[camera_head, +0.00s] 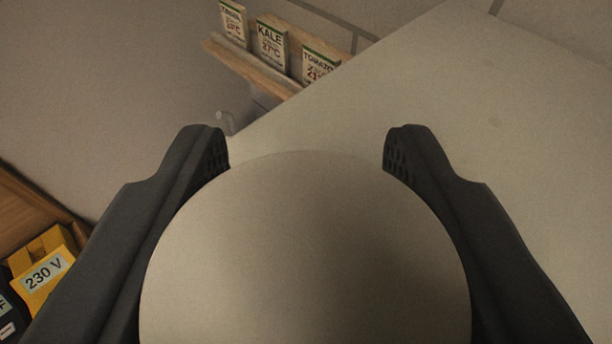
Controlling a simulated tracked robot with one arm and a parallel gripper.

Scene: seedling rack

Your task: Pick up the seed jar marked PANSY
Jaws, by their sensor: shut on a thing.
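A large round pale beige top, like a jar lid (305,255), fills the lower middle of the view between the two black fingers. My gripper (306,150) is shut on this jar, one finger at its left side and one at its right. Only the smooth round top shows. The jar's side and any label are hidden, so I cannot read whether it says PANSY. What lies beneath the jar is hidden too.
A wooden ledge (262,72) at the top holds seed packets, one marked KALE (271,40) and one marked TOMATO (318,65). A pale flat surface (500,130) is bare at the right. A yellow box marked 230 V (45,265) sits at lower left.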

